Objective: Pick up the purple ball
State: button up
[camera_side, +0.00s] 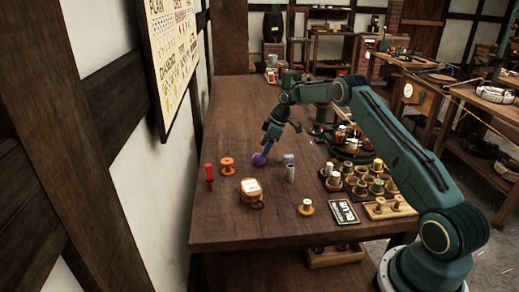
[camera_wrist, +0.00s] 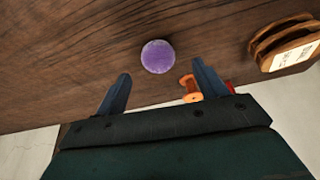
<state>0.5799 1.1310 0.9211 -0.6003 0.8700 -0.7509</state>
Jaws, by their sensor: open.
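The purple ball (camera_side: 258,159) lies on the brown wooden table (camera_side: 222,205). In the wrist view the ball (camera_wrist: 158,56) is whole and unobstructed, a little beyond the fingertips. My gripper (camera_side: 266,150) points down right over the ball in the side view, and its lower end overlaps part of the ball. In the wrist view the two fingers of my gripper (camera_wrist: 160,78) are spread apart with nothing between them but table and ball ahead. I cannot tell whether a finger touches the ball.
An orange spool (camera_side: 227,165) and a red object (camera_side: 209,174) stand to the left. A grey-white object (camera_side: 289,168) stands close on the right. A tan labelled item (camera_side: 251,191), a small yellow-based spool (camera_side: 306,207), a dark sign (camera_side: 343,211) and several spools on trays lie nearer.

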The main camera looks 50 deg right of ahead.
aim_at(258, 159)
jog(key=shift+w+f, duration=0.1)
jog(key=shift+f, duration=0.05)
jog(key=shift+x, duration=2.45)
jog(key=shift+w, duration=0.15)
jog(key=c, duration=1.1)
